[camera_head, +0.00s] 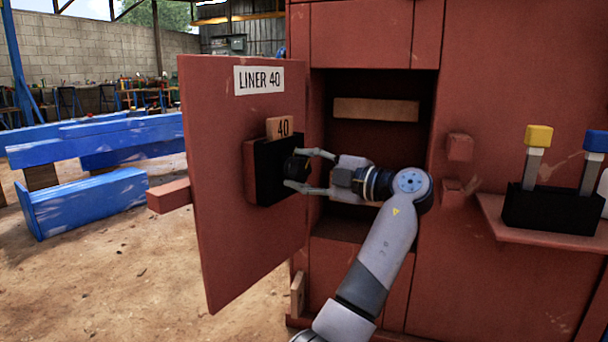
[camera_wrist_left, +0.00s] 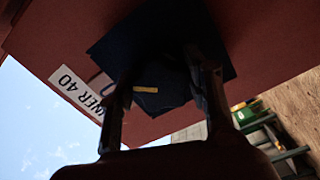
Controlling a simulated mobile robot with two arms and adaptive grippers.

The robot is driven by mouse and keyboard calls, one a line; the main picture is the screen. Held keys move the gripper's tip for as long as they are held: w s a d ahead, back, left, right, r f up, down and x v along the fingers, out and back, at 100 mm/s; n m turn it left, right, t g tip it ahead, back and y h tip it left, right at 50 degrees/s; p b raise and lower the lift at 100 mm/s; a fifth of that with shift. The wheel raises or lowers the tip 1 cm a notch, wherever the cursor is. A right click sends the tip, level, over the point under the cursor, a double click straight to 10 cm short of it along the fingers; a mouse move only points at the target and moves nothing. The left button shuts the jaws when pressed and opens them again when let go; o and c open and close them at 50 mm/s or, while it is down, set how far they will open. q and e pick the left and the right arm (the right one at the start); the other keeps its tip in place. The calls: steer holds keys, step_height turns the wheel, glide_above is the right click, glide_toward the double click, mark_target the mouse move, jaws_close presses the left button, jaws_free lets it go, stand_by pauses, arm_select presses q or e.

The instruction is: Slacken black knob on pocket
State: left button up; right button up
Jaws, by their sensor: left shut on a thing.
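The black pocket (camera_head: 266,178) is fixed to the inner face of the open red door (camera_head: 225,200), below the "LINER 40" label (camera_head: 259,79). A wooden tag marked 40 (camera_head: 284,127) stands out of its top. The black knob (camera_head: 294,165) sits on the pocket's face. My left gripper (camera_head: 299,169) is shut on the knob, with one finger above it and one below. In the left wrist view the dark knob (camera_wrist_left: 162,90) with a yellow mark lies between the two fingers. The dark pocket (camera_wrist_left: 128,38) is behind it. My right gripper is not in view.
The red cabinet (camera_head: 500,90) stands open behind my arm, with a wooden bar (camera_head: 376,110) inside. A shelf (camera_head: 530,232) at right carries a black holder (camera_head: 545,209) with yellow-topped and blue-topped tools. Blue beams (camera_head: 90,200) lie at left on bare ground.

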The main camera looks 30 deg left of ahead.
arm_select(q)
steer(key=shift+n, duration=0.4)
steer(key=o, duration=1.1)
steer(key=shift+o, duration=0.2)
steer(key=d, duration=1.2)
steer(key=shift+s, duration=0.15)
